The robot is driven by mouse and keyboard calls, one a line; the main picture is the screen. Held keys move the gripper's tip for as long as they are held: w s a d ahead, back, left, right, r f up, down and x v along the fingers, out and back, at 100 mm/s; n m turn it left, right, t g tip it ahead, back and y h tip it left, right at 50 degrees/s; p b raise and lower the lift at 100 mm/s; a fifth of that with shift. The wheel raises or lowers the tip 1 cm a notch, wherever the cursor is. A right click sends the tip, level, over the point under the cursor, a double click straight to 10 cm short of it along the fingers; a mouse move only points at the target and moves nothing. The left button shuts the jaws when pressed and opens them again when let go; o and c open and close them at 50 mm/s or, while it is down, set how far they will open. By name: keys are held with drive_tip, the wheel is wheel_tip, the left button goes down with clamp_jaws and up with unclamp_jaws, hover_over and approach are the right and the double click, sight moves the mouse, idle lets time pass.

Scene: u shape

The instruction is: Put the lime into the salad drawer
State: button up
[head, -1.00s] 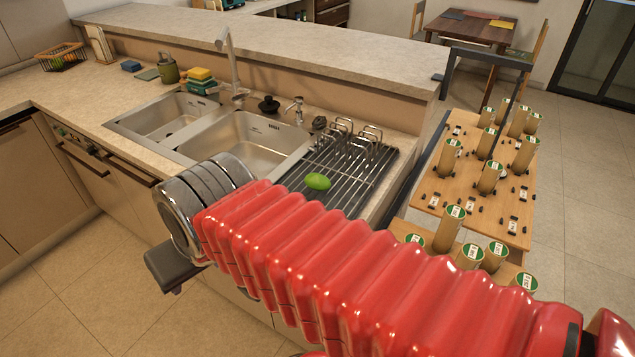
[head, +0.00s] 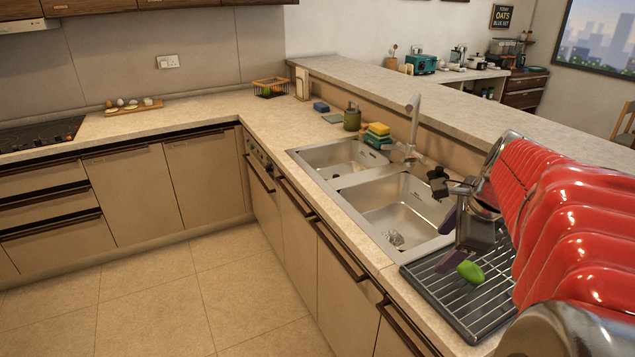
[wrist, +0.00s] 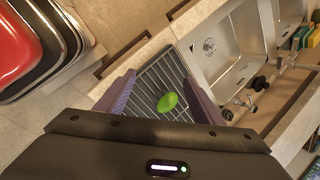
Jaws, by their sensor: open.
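The green lime (head: 470,271) lies on the dark wire drying rack (head: 428,288) at the right of the sink. It also shows in the wrist view (wrist: 167,102), between my two purple fingers in the picture. My gripper (head: 451,240) is open and empty, hanging over the rack close to the lime. In the wrist view my gripper (wrist: 160,92) has its fingers spread on either side of the lime. I cannot tell how far the fingertips are above it. No salad drawer can be made out in these views.
The double sink (head: 395,208) and its tall tap (head: 411,125) stand just beyond the rack. A raised ledge (head: 440,95) runs behind. A wire fruit basket (head: 270,88) stands in the far corner. The floor (head: 160,300) at left is clear.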

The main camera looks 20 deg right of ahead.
drive_tip(key=s+d+f+m, duration=0.1)
drive_tip(key=s+d+m, duration=0.3)
drive_tip(key=d+m, duration=0.4)
drive_tip(key=d, duration=0.4)
drive_tip(key=shift+s, duration=0.25)
hover_over(476, 267)
drive_tip(key=s, duration=0.2)
drive_tip(key=f, duration=0.4)
drive_tip(key=a+f, duration=0.1)
drive_tip(key=f, duration=0.2)
drive_tip(key=shift+s, duration=0.15)
drive_tip(key=shift+w+d+f, duration=0.1)
drive_tip(key=shift+w+f, duration=0.1)
drive_tip(key=shift+f, duration=0.2)
drive_tip(key=shift+d+x, duration=0.1)
drive_tip(key=shift+x, duration=1.2)
drive_tip(key=shift+d+x, duration=0.15)
drive_tip(key=shift+x, duration=1.15)
drive_tip(key=shift+w, duration=0.1)
drive_tip(key=shift+c, duration=0.2)
